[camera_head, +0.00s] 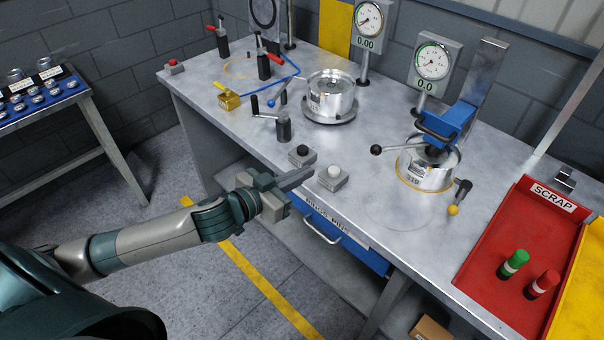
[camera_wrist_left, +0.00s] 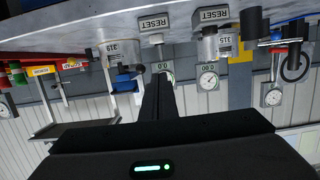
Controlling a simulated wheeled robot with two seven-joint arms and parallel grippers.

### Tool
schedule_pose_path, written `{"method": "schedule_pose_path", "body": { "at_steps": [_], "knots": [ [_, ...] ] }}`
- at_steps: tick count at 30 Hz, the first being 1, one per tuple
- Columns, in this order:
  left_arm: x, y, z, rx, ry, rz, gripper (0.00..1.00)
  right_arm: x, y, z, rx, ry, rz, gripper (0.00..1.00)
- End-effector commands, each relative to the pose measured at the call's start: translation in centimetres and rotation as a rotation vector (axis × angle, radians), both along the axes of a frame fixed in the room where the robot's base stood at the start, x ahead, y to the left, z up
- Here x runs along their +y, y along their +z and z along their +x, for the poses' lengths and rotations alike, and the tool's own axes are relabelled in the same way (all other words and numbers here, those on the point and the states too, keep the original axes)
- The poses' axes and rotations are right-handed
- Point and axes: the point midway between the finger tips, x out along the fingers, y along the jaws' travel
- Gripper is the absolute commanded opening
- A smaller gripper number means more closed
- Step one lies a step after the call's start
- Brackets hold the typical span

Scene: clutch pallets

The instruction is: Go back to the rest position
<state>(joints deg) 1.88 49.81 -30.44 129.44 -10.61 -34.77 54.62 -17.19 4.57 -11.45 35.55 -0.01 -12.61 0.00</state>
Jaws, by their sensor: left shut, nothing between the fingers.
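My left gripper (camera_head: 300,180) is shut and empty. Its arm reaches in from the left, and the fingers point right at the workbench's front edge, close to two small button boxes. In the left wrist view my shut fingers (camera_wrist_left: 159,95) point at the bench, which appears upside down with two RESET labels (camera_wrist_left: 155,22). I cannot tell whether the fingers touch a box. My right gripper is not in view.
The bench (camera_head: 380,200) holds a metal cylinder under a blue clamp (camera_head: 450,122), another cylinder (camera_head: 330,95), dial gauges and a red SCRAP tray (camera_head: 490,250) with a green and a red marker. A drawer handle (camera_head: 322,232) sticks out below. A side table (camera_head: 40,100) stands left; floor between is clear.

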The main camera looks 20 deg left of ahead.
Motion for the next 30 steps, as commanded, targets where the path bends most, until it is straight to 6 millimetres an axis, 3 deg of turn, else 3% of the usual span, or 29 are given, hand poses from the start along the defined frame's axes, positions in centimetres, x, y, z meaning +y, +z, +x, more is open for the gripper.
{"method": "schedule_pose_path", "body": {
  "at_steps": [12,17,20,23,30],
  "knots": [
    [0.0,-0.1,0.0,0.001,0.001,0.001,0.00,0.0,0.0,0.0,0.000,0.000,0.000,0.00],
    [0.6,-1.8,0.6,0.017,0.018,0.013,0.00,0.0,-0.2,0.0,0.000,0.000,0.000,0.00],
    [1.6,-4.4,1.3,0.042,0.042,0.031,0.00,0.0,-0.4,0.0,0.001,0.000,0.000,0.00],
    [3.0,-8.3,2.1,0.080,0.077,0.058,0.00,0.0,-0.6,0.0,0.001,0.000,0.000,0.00],
    [6.9,-20.3,2.2,0.211,0.162,0.137,0.00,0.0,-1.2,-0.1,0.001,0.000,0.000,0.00]
  ]
}}
